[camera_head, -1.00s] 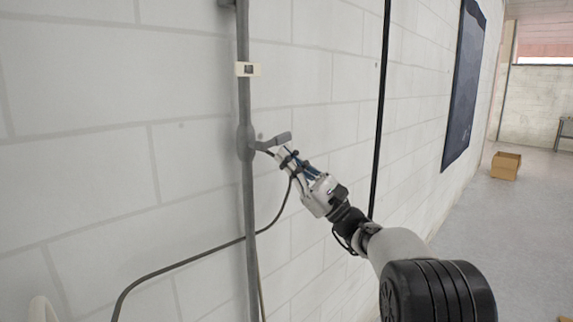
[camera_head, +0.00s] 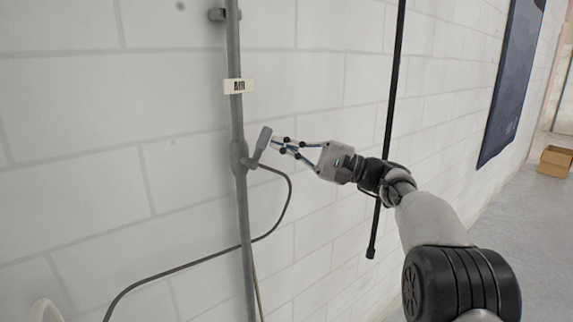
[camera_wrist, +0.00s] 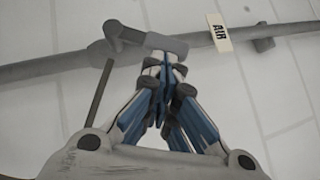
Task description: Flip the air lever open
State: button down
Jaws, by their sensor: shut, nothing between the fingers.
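The grey air lever (camera_head: 262,143) is on the vertical grey pipe (camera_head: 246,215) on the wall, below a white AIR label (camera_head: 238,86). In the head view its handle slants up and to the right from the valve body. My gripper (camera_head: 276,144) is shut and empty, with its fingertips at the right side of the handle. In the wrist view the lever (camera_wrist: 166,43) lies just beyond the closed fingertips (camera_wrist: 163,66), which appear to touch it or nearly so. The AIR label (camera_wrist: 219,32) also shows there.
A grey hose (camera_head: 190,264) curves from the valve down to the left. A black vertical rod (camera_head: 388,120) stands along the wall behind my arm. A dark panel (camera_head: 511,80) hangs on the wall, and a cardboard box (camera_head: 555,161) is on the floor at right.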

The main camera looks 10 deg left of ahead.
aim_at(272, 134)
jog(key=r+n+h+p, duration=0.1)
jog(key=s+a+r+n+g+h+p, duration=0.1)
jog(key=n+p, duration=0.1)
jog(key=shift+r+h+p, duration=0.1)
jog(key=shift+h+p, duration=0.2)
jog(key=shift+s+a+r+n+h+p, duration=0.3)
jog(key=shift+s+n+h+p, duration=0.1)
jog(key=shift+n+h+p, duration=0.35)
jog(key=shift+f, duration=0.1)
